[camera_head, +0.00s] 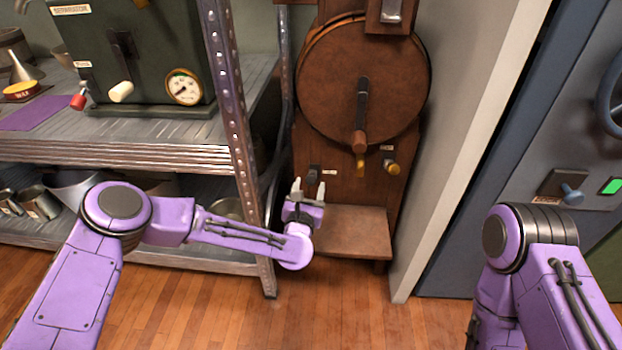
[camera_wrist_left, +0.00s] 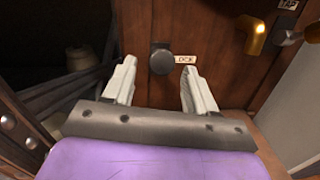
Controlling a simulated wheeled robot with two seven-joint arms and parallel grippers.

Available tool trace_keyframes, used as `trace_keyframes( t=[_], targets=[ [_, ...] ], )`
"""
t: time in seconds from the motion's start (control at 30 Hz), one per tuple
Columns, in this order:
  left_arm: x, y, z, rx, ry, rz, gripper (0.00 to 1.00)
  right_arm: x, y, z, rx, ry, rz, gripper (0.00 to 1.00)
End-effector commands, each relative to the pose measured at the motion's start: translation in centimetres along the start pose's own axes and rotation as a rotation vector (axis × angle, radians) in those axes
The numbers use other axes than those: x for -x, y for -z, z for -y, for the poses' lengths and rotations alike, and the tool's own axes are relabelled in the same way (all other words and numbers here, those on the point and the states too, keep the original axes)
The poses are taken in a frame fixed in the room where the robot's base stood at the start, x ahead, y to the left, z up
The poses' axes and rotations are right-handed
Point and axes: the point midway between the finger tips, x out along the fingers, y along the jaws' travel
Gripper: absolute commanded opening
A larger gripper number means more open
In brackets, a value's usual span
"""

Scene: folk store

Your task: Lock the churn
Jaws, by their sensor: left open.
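The churn (camera_head: 335,85) is a round wooden drum on an upright wooden stand, with a dark crank and wooden handle (camera_head: 358,142) on its face. A dark lock knob (camera_head: 314,173) sits low on the stand, left of a small white label. In the left wrist view the dark knob (camera_wrist_left: 161,62) and its label (camera_wrist_left: 185,59), partly covered by a finger, lie just beyond the fingertips. My left gripper (camera_head: 309,191) is open and empty, its fingertips just below the knob; the wrist view shows the two fingers (camera_wrist_left: 158,78) apart. My right gripper is out of frame.
A wooden shelf (camera_head: 352,230) juts out below. A metal rack post (camera_head: 232,110) stands left, a pale wall (camera_head: 450,150) right.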

Motion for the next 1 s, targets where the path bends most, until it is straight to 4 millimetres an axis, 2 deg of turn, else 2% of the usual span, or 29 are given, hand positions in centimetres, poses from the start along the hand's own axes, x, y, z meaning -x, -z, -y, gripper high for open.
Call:
trace_keyframes(
  t=[0.1,0.2,0.33,0.53,0.57,0.7,0.73,0.87,1.0],
  targets=[
    [-2.4,0.3,0.0,-0.001,-0.001,-0.001,0.57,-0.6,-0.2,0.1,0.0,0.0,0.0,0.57],
    [-3.7,0.2,0.1,-0.002,0.0,-0.001,0.57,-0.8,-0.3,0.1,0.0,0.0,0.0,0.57],
    [-4.5,0.2,0.0,-0.002,0.001,-0.003,0.57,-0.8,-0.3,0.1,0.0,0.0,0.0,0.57],
    [-4.5,0.1,0.0,-0.003,0.002,-0.003,0.57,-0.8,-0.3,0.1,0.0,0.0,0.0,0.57],
    [-4.5,0.1,0.0,-0.003,0.002,-0.003,0.54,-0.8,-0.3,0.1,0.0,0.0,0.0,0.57],
    [-4.5,0.1,0.0,-0.003,0.002,-0.003,0.08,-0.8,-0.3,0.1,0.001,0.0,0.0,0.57],
    [-4.5,0.1,0.0,-0.003,0.002,-0.003,0.0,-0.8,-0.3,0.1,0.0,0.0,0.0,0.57],
    [-4.5,0.2,0.1,-0.003,0.002,-0.001,0.0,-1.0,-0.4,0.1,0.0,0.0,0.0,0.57],
    [-4.4,1.3,0.2,-0.009,-0.004,0.043,0.0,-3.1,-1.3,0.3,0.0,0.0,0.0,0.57]
  ],
)
